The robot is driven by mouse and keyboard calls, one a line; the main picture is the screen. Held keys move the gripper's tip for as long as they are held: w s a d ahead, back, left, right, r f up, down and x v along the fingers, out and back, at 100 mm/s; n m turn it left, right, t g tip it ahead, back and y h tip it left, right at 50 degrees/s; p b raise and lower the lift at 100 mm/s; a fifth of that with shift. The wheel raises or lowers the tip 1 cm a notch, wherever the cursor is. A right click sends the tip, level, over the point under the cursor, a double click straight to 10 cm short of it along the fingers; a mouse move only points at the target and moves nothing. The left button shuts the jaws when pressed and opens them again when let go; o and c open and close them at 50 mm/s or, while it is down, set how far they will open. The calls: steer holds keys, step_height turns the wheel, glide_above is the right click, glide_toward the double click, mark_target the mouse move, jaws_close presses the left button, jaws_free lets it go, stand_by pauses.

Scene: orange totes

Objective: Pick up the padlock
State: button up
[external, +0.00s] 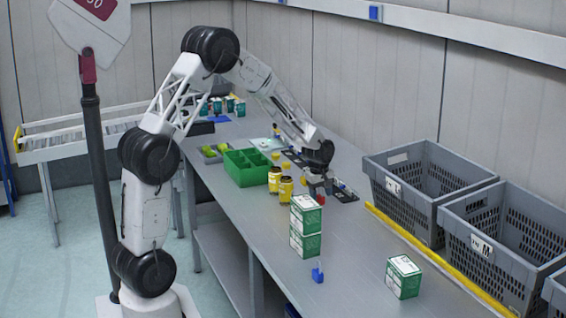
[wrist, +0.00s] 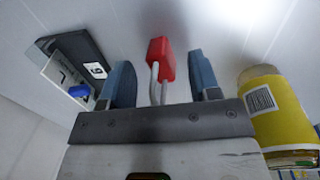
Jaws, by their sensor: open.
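The red padlock (wrist: 161,58) with its silver shackle lies on the grey table. In the wrist view it shows between my two fingers, with the shackle toward the gripper's base. My gripper (wrist: 162,72) is open, with a blue-grey finger on each side of the padlock and visible gaps to both. In the external view my gripper (external: 318,186) points down at the table, and a small red part of the padlock (external: 320,199) shows just below it. How high the fingertips are above the table is hard to tell.
Yellow jars (external: 286,189) stand close left of my gripper, beside a green divided bin (external: 248,180). Stacked green-white boxes (external: 305,228) stand in front. A dark tray (wrist: 82,52) lies on the other side. Grey crates (external: 425,190) stand right, beyond a yellow strip (external: 425,254).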

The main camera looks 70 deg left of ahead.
mark_target(321, 197)
steer(key=shift+c, duration=0.2)
jaws_close()
steer(key=shift+r, duration=0.15)
steer(key=shift+r, duration=1.45)
steer(key=shift+s+d+r, duration=0.1)
steer(key=shift+s+r, duration=0.15)
steer(key=shift+s, duration=0.05)
steer(key=s+d, duration=0.2)
steer(key=s, duration=0.5)
steer(key=s+d+r, duration=0.1)
steer(key=s+d, duration=0.2)
steer(key=s, duration=0.4)
steer(key=shift+s+r, duration=0.2)
steer(key=shift+s, duration=0.05)
